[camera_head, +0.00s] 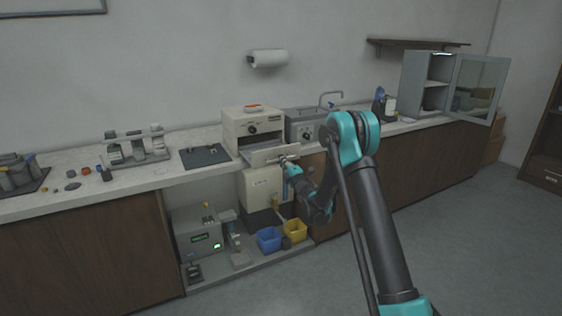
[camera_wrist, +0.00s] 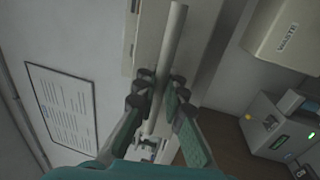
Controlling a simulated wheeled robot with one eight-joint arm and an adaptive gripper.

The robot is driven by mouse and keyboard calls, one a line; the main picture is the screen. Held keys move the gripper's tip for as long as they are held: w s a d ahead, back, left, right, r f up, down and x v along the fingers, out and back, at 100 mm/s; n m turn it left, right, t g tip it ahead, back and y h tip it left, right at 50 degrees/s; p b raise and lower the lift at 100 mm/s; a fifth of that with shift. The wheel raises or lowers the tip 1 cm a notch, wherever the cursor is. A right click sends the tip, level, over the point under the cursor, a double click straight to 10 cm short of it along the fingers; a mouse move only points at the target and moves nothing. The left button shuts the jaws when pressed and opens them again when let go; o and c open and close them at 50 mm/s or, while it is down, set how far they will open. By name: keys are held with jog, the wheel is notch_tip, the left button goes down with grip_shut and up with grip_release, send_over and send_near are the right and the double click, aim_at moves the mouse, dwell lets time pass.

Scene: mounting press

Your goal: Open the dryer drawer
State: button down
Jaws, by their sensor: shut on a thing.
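The dryer (camera_head: 252,125) is a cream box with a dark knob, standing on the counter in the head view. Its drawer front (camera_head: 270,154), a pale panel, stands out from the body, so the drawer appears at least partly open. In the wrist view the drawer's round bar handle (camera_wrist: 173,40) runs up the picture. My gripper (camera_head: 288,160) is at the drawer front. In the wrist view my gripper (camera_wrist: 158,98) has its fingers on both sides of the bar and is shut on it. The drawer's inside is mostly hidden.
A grey sink unit (camera_head: 305,124) stands right of the dryer. Below are a cream waste unit (camera_head: 262,186), a blue bin (camera_head: 269,239) and a yellow bin (camera_head: 295,230). A grey device (camera_head: 198,235) sits on the low shelf. The floor in front is clear.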

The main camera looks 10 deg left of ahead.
jog(key=c, duration=1.9)
grip_release()
jog(key=shift+o, duration=0.2)
jog(key=v, duration=0.7)
jog(key=shift+s, duration=0.2)
jog(key=shift+d, duration=0.25)
